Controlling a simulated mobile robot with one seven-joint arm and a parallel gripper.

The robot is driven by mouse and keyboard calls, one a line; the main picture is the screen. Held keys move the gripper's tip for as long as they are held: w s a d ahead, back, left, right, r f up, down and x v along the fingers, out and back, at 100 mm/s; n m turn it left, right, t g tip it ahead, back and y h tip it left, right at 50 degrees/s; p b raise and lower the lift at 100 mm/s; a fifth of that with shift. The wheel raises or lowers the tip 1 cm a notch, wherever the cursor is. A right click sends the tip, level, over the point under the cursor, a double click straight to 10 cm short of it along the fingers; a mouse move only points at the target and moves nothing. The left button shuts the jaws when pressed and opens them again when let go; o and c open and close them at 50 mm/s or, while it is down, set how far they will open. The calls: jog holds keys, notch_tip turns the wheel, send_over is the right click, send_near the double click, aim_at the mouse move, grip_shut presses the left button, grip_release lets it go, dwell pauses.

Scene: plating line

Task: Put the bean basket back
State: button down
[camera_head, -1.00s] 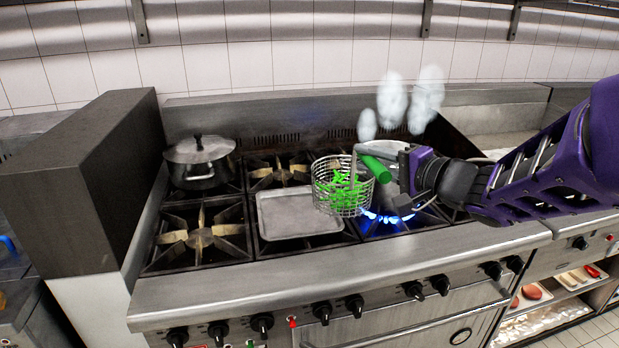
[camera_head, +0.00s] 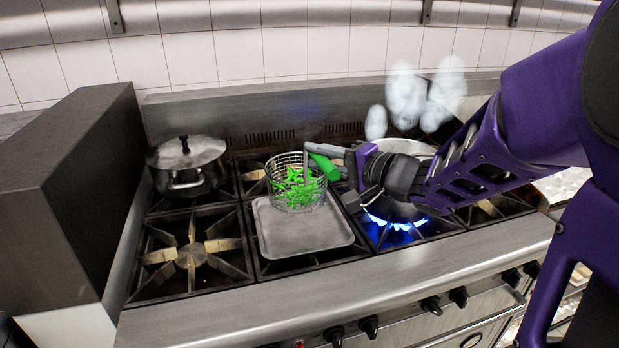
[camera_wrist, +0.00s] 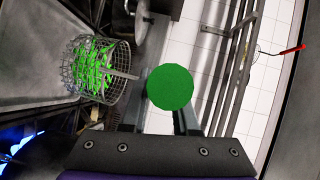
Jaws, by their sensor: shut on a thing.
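The bean basket (camera_head: 297,188) is a round wire basket with green beans in it and a green handle. In the head view it is upright over the back part of a flat metal tray (camera_head: 300,235); I cannot tell whether it touches the tray. My gripper (camera_head: 338,163) is shut on the green handle, to the right of the basket. In the wrist view the handle's round end (camera_wrist: 170,87) shows between the fingers, and the basket (camera_wrist: 96,68) hangs to the left.
A lidded pot (camera_head: 188,163) stands at the back left of the stove. A dark box-like wall (camera_head: 65,190) bounds the stove's left side. The front left burner (camera_head: 192,254) is empty.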

notch_tip(320, 180, down, 7)
jog(key=b, duration=0.8)
jog(key=shift+r+b, duration=0.15)
jog(key=shift+b, duration=0.25)
jog(key=shift+a+r, duration=0.1)
jog(key=c, duration=0.7)
grip_release()
jog(key=shift+f, duration=0.3)
jog(key=shift+p+v, duration=4.45)
jog(key=shift+v, duration=1.65)
